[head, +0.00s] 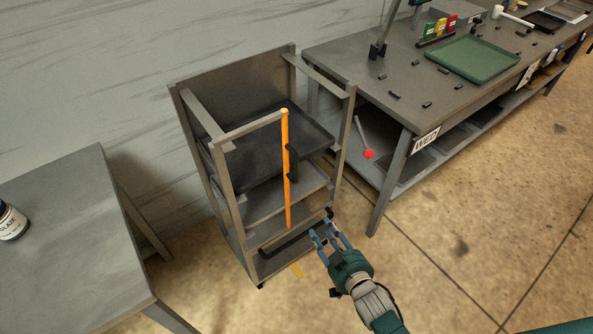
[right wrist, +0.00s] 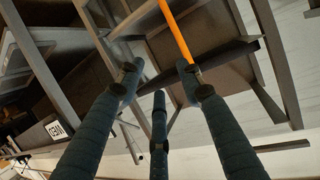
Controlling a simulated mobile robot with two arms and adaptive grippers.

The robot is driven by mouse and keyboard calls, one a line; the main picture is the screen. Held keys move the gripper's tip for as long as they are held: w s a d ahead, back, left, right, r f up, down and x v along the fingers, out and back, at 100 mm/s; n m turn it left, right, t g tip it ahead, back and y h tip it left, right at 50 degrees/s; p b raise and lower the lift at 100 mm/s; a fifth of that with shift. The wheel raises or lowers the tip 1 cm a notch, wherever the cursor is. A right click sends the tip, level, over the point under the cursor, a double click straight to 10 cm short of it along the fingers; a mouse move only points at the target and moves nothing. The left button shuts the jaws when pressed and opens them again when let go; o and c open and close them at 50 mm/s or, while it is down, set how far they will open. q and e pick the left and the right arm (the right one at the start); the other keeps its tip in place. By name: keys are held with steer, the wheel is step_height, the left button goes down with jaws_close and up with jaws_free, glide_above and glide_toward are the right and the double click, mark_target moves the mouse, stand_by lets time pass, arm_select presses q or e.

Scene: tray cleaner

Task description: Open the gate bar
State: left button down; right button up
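The orange gate bar (head: 286,170) stands upright across the front of a grey metal rack (head: 223,185). A black handle-like piece (head: 293,163) shows beside its middle. My right gripper (head: 322,232) is low in front of the rack, to the right of the bar's lower end, with its fingers apart and nothing between them. In the right wrist view the spread fingers (right wrist: 162,82) point toward the rack, and the orange bar (right wrist: 178,35) shows beyond them, near one fingertip. I cannot tell whether they touch. My left gripper is not in view.
A dark tray (head: 262,135) sits in the rack's upper part. A dark bar (head: 290,238) crosses low at the front. A workbench (head: 400,65) with a green tray (head: 472,58) stands right; a grey table (head: 70,230) stands left.

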steer(key=w+a+r+t+y, duration=0.1)
steer(key=w+a+r+t, duration=0.1)
steer(key=r, duration=0.6)
steer(key=w+a+r+t+y, duration=0.1)
steer(key=w+r, duration=0.1)
steer(key=r, duration=0.5)
glide_above(297, 183)
steer(key=shift+w+r+n+p, duration=0.15)
steer(key=shift+w+n+p, duration=0.15)
steer(key=shift+w, duration=0.15)
jaws_close()
